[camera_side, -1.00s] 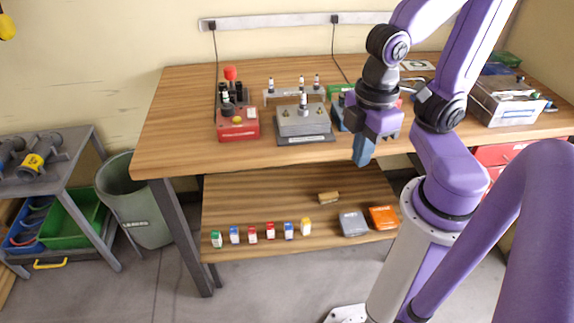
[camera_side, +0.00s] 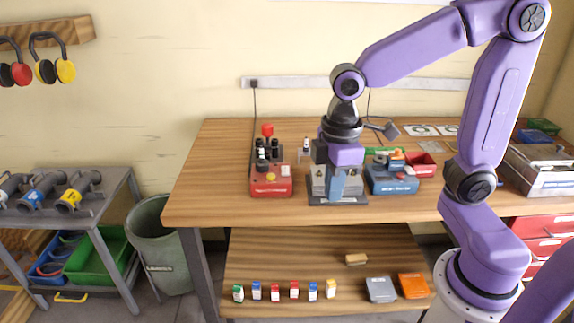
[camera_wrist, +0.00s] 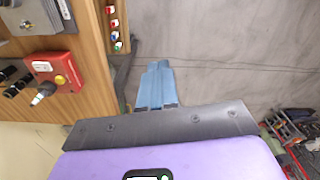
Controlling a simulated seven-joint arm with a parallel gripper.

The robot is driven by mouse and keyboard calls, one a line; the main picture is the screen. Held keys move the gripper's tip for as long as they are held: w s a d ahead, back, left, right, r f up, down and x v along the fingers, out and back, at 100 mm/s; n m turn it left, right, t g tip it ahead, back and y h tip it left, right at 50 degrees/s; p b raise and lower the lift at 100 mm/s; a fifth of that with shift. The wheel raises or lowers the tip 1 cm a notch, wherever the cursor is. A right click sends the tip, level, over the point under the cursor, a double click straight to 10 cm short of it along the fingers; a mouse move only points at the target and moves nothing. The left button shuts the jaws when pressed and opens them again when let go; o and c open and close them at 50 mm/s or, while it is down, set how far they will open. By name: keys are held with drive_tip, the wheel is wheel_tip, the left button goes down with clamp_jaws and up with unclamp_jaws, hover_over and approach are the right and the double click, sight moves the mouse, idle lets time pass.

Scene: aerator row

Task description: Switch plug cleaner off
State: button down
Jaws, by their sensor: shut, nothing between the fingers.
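A red box (camera_side: 271,183) with a pale label, a yellow button, black sockets and a red knob (camera_side: 267,130) stands on the bench. It looks like the plug cleaner, but its lettering is too small to read. In the wrist view the red box (camera_wrist: 66,74) lies to the left, with a pale-tipped part sticking out from it. My gripper (camera_side: 337,192), with blue fingers, points down in front of a grey block (camera_side: 318,190), right of the red box. The fingers (camera_wrist: 157,92) are shut and empty, apart from the box. They hide part of the block.
A blue box (camera_side: 392,182) and a red tray (camera_side: 424,168) stand right of the block. The bench (camera_side: 215,190) is clear at its left end. Several small bottles (camera_side: 275,292) stand on the shelf below. A bin (camera_side: 165,255) is left of the bench.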

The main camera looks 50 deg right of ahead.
drive_tip(key=w+r, duration=0.1)
drive_tip(key=w, duration=0.7)
drive_tip(key=m, duration=0.2)
hover_over(286, 172)
drive_tip(key=shift+w+d, duration=0.1)
wheel_tip(286, 172, down, 14)
drive_tip(key=shift+f, duration=0.1)
